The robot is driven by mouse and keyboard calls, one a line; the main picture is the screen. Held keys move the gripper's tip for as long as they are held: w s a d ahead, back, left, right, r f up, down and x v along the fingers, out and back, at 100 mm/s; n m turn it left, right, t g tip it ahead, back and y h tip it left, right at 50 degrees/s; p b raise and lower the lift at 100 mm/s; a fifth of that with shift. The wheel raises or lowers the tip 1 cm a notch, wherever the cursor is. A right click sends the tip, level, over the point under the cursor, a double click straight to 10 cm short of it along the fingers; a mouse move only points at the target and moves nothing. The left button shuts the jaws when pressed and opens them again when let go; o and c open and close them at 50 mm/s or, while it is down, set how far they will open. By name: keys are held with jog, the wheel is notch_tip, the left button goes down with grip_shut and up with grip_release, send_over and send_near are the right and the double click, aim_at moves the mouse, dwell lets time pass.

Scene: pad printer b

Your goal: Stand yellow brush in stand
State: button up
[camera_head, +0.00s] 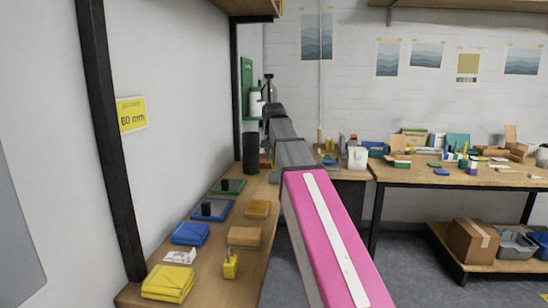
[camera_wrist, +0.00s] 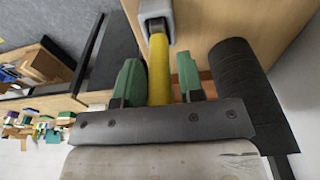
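In the wrist view the yellow brush (camera_wrist: 159,70) shows its yellow handle between the two green fingers of my gripper (camera_wrist: 160,75). The fingers are close in on the handle; it looks gripped, though contact on the right side is unclear. A black ribbed cylinder (camera_wrist: 246,85) stands just right of the right finger, apart from the brush. It also shows upright on the bench in the head view (camera_head: 251,153). My gripper is hidden behind my arm there.
The left bench (camera_head: 205,285) holds blue, green and yellow pads, tan blocks and a small yellow item (camera_head: 230,264). A black post (camera_head: 110,140) and the wall bound it on the left. A white bottle (camera_head: 256,102) sits by a green panel. A cluttered table (camera_head: 460,175) is at right.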

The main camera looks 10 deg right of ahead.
jog(key=shift+r, duration=0.1)
dwell(0.3)
jog(key=shift+r, duration=0.95)
jog(key=o, duration=1.1)
jog(key=r, duration=0.3)
jog(key=s+r, duration=0.1)
jog(key=r, duration=0.6)
jog(key=shift+s+a+r, duration=0.15)
jog(key=shift+a+r, duration=0.05)
jog(key=shift+r, duration=0.15)
jog(key=shift+f, duration=0.1)
